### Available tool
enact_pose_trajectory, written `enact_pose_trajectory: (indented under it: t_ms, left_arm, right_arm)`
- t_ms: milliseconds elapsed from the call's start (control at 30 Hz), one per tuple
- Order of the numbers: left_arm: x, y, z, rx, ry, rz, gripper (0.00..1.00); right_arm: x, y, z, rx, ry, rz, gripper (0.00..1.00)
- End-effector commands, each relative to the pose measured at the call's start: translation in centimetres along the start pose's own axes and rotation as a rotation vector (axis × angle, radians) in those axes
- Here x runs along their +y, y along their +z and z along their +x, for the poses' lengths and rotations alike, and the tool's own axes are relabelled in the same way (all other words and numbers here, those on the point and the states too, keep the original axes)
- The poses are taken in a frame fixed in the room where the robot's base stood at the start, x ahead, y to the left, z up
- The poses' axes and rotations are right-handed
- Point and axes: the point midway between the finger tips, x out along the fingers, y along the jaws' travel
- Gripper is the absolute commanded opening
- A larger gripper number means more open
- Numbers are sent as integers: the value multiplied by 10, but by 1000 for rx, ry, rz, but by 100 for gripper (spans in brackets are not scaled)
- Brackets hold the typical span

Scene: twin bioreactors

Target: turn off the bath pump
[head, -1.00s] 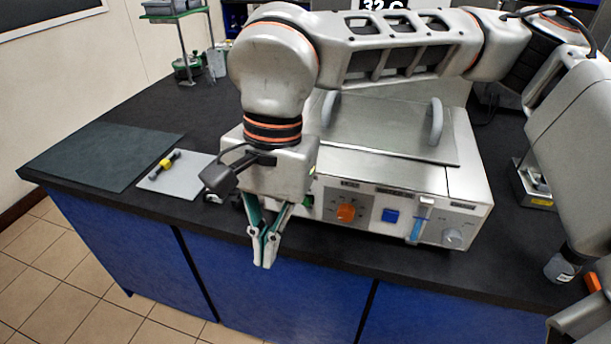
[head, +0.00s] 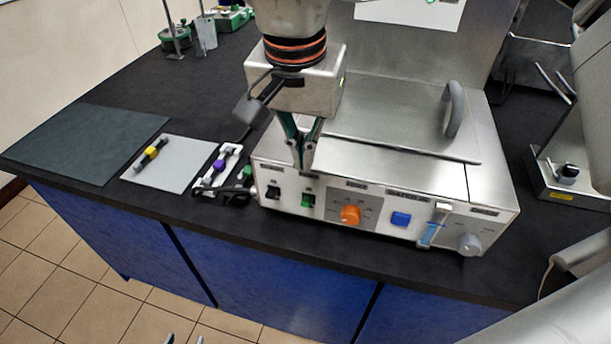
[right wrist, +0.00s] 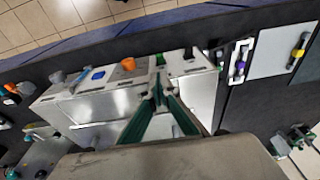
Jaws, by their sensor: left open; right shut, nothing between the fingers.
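The steel bath unit (head: 400,178) has a front panel with a black rocker switch (head: 273,193), a lit green rocker switch (head: 308,200), an orange knob (head: 350,214), a blue button (head: 400,219) and a grey knob (head: 469,243). The panel labels are too small to read, so which control is the pump's I cannot tell. My right gripper (head: 303,163) is shut and empty, pointing down just above the panel's top edge, near the green switch. My left gripper (head: 184,340) barely shows at the bottom edge, open.
A grey mat (head: 182,177) with a yellow-and-black tool, a white holder (head: 207,188) with a purple-banded piece, and a dark mat (head: 85,145) lie left of the unit. A metal device (head: 570,180) stands to the right. Floor lies in front of the bench.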

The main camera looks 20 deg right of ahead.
Motion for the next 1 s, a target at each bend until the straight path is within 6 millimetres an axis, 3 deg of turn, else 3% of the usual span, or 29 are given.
enact_pose_trajectory:
  t_ms: [533, 700, 1000]
  left_arm:
    - [-2, -6, 1, 11, -2, 1, 41]
    - [-2, -6, 1, 12, -2, 1, 41]
    - [-2, -6, 1, 11, -2, 1, 41]
  right_arm:
    - [1, 1, 83, -4, 3, 1, 0]
    - [0, 1, 95, -2, 1, 0, 0]
    - [0, 0, 97, -1, 0, 0, 0]
